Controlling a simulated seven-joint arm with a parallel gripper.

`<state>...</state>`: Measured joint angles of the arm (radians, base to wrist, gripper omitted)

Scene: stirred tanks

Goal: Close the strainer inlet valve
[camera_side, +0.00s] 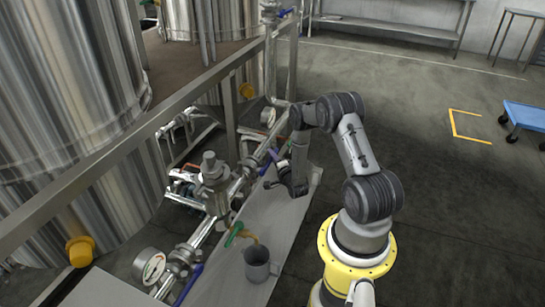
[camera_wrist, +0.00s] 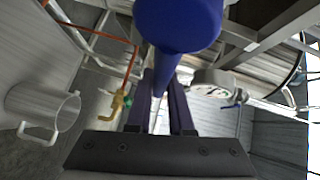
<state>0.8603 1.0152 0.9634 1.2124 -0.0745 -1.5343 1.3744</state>
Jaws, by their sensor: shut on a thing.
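A blue valve lever (camera_side: 267,163) shows on the pipe run beyond the steel strainer body (camera_side: 212,180), in the side view. My gripper (camera_side: 271,184) is low beside that pipe, just above the grey bench. In the wrist view a blue lever (camera_wrist: 178,28) fills the top middle, and its narrower part runs down between the two dark fingers of my gripper (camera_wrist: 163,88). The gripper is shut on this lever. The lever's valve body is hidden in the wrist view. I cannot tell from the pictures alone which valve is the strainer inlet.
A green valve handle (camera_side: 234,234) and a grey pot (camera_side: 257,264) sit nearer the camera. Another blue lever (camera_side: 188,285) and a gauge (camera_side: 150,265) are at the lower left. Large steel tanks (camera_side: 70,85) and a frame rail bound the left. The right floor is open, with a blue cart (camera_side: 525,115).

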